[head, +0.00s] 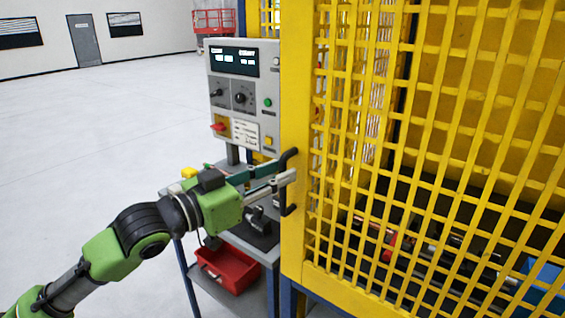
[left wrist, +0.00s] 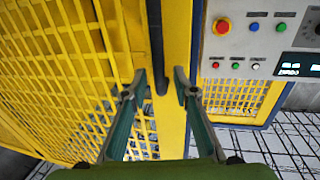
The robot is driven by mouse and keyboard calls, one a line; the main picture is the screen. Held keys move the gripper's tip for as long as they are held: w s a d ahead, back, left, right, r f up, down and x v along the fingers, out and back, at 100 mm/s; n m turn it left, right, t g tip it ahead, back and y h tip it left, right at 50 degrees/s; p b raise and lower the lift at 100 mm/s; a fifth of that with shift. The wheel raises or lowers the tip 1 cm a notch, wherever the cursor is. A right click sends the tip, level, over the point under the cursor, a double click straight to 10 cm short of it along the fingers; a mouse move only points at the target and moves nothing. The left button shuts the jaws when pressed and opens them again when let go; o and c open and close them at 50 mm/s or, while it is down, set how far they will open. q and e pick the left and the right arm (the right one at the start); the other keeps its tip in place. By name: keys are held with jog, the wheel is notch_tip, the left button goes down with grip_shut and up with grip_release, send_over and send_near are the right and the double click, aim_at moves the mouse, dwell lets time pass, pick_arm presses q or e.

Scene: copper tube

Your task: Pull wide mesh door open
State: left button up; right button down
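The wide yellow mesh door (head: 440,130) fills the right of the head view and looks shut. Its black upright handle (head: 289,209) is on the yellow edge frame at the door's left side. My left gripper (head: 291,166) is at the handle, with its fingers pointing to the door. In the left wrist view, the fingers of the left gripper (left wrist: 158,88) are spread apart, and the dark handle (left wrist: 156,45) runs between them with a gap on each side. The mesh (left wrist: 70,60) also shows there at left. My right gripper is out of view.
A grey control panel (head: 244,95) stands just left of the door, close to my left gripper. Below it is a small bench with a red bin (head: 228,268). Rods and machine parts lie behind the mesh. The floor (head: 90,130) at left is clear.

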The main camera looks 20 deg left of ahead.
pick_arm(q)
jog(key=shift+x, duration=1)
grip_shut()
jog(key=shift+p, duration=0.3)
